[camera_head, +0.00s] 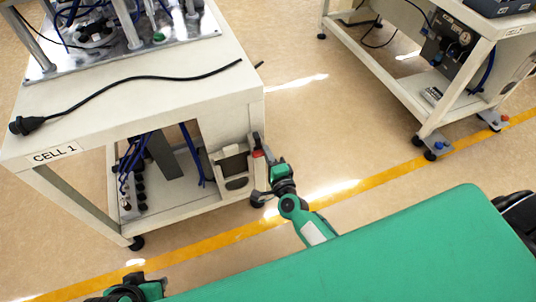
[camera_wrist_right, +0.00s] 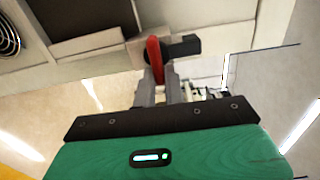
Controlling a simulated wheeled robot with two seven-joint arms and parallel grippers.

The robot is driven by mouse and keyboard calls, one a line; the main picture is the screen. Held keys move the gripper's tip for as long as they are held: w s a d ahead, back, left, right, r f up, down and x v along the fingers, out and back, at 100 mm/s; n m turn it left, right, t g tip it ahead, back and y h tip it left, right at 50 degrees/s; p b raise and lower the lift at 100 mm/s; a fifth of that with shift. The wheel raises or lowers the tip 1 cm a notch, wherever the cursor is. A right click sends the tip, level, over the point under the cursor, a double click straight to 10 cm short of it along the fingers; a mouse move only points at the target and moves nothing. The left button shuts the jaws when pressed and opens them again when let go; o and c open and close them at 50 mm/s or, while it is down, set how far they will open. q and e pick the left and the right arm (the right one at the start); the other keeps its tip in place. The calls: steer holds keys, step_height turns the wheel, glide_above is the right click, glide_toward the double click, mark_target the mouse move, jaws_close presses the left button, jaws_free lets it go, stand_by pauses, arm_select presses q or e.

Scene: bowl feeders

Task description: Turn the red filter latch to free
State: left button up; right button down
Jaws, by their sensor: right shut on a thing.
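The red filter latch (camera_wrist_right: 154,58) stands upright in the wrist view, with a dark fitting (camera_wrist_right: 185,46) behind and to its right. My right gripper (camera_wrist_right: 159,80) has its two grey fingers closed around the latch's lower part, one on each side. In the head view the latch is a small red spot (camera_head: 257,154) at the right front leg of the CELL 1 bench. My right gripper (camera_head: 261,166) reaches it there from below right, and its fingertips are too small to make out.
The CELL 1 bench (camera_head: 180,62) carries a metal plate with machinery and a black cable (camera_head: 130,80). A pale box (camera_head: 233,165) sits by the latch on its lower level. A second bench (camera_head: 400,85) stands at the upper right. Open floor lies between the benches.

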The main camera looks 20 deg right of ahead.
steer(key=shift+f, duration=0.1)
steer(key=c, duration=1.5)
jaws_free()
steer(key=s, duration=1.4)
steer(key=shift+d, duration=0.25)
steer(key=shift+w+a, duration=0.1)
